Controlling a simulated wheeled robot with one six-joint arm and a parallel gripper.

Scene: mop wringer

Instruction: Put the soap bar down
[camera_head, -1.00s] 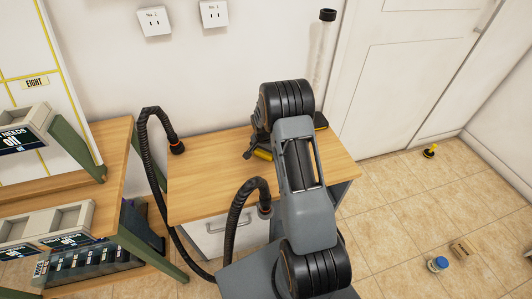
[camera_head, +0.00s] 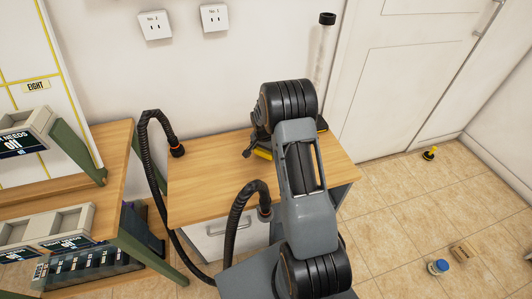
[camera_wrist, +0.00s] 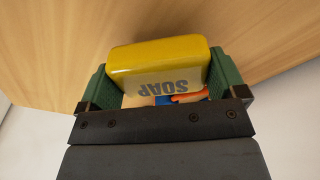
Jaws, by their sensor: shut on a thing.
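The yellow soap bar (camera_wrist: 158,65), lettered SOAP, is between the two green fingers of my gripper (camera_wrist: 160,85) in the wrist view. The gripper is shut on it. In the head view my gripper (camera_head: 252,148) is over the back of the wooden desk (camera_head: 215,178), partly hidden behind my arm. Only a small yellow strip of the soap bar (camera_head: 263,154) shows there. The wood lies beyond the soap in the wrist view; I cannot tell whether the soap touches it.
A small patch of blue and orange (camera_wrist: 190,97) shows beside the soap, unclear what it is. A black hose (camera_head: 146,150) arches by the desk's left side. A shelf with grey trays (camera_head: 50,225) stands left. Small items, including a blue-lidded jar (camera_head: 438,266), lie on the floor.

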